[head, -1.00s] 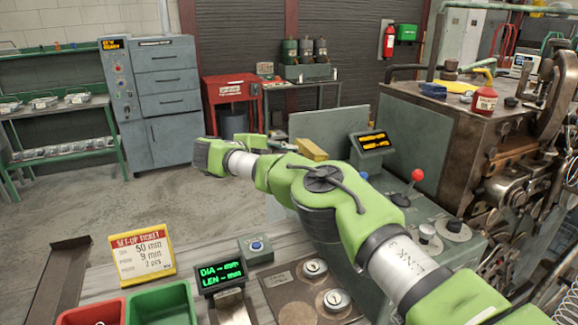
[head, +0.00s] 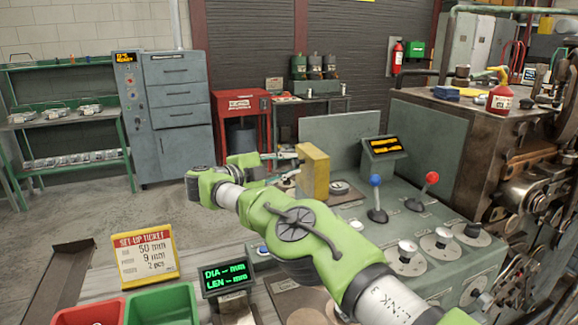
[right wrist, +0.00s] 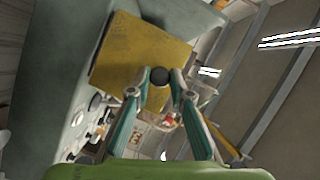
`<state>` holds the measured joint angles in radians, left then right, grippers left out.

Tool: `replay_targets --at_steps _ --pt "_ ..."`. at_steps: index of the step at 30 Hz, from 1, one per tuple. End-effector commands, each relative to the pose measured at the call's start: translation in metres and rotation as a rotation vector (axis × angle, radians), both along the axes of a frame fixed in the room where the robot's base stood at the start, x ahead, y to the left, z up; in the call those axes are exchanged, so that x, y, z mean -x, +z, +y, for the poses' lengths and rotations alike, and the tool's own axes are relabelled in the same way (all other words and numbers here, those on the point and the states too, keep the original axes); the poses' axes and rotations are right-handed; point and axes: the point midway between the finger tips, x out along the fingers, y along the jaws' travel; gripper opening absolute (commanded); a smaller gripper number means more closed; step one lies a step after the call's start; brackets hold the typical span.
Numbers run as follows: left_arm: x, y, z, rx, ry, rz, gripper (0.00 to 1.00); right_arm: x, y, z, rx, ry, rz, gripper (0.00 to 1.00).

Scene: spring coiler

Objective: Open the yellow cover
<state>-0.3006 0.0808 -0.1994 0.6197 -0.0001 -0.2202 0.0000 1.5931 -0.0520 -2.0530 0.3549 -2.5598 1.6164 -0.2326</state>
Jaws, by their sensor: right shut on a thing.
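The yellow cover (head: 314,172) stands upright on the grey-green control panel in the head view. A round dial-like part (head: 340,188) is exposed to the right of its base. My right gripper (head: 296,163) is at the cover's left side. In the right wrist view the cover (right wrist: 140,50) is a large yellow plate, and my right gripper (right wrist: 160,76) is shut on its black round knob (right wrist: 159,76). My left gripper is not in view.
The panel carries a blue-topped lever (head: 376,198), a red-topped lever (head: 430,190), several knobs and an amber display (head: 383,145). A set-up ticket (head: 146,257), green display (head: 226,277) and red and green bins (head: 163,306) stand at the front left.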

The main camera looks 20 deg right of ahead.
Motion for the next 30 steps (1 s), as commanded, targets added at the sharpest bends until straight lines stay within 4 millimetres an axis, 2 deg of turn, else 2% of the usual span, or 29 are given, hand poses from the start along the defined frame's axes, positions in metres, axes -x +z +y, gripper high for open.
replay_targets --at_steps 1,2,3,13,17,20,30 --pt "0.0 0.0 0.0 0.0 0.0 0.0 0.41 -0.001 0.001 0.0 0.001 0.004 -0.001 0.0" --pt "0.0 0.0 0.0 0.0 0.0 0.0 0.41 -0.001 0.001 0.0 0.001 0.004 -0.001 0.25" --pt "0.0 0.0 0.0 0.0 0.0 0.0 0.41 -0.001 0.001 0.0 0.002 0.003 -0.002 0.35" --pt "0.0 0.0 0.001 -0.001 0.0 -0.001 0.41 0.0 0.0 0.0 0.0 0.001 0.0 0.36" --pt "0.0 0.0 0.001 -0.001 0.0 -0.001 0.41 0.001 0.001 0.007 -0.001 0.004 0.0 0.36" --pt "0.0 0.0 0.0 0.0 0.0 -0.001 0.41 0.005 0.004 0.021 0.001 0.006 -0.002 0.36" --pt "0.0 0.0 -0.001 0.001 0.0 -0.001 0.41 0.026 0.011 0.089 0.001 0.007 -0.002 0.36"
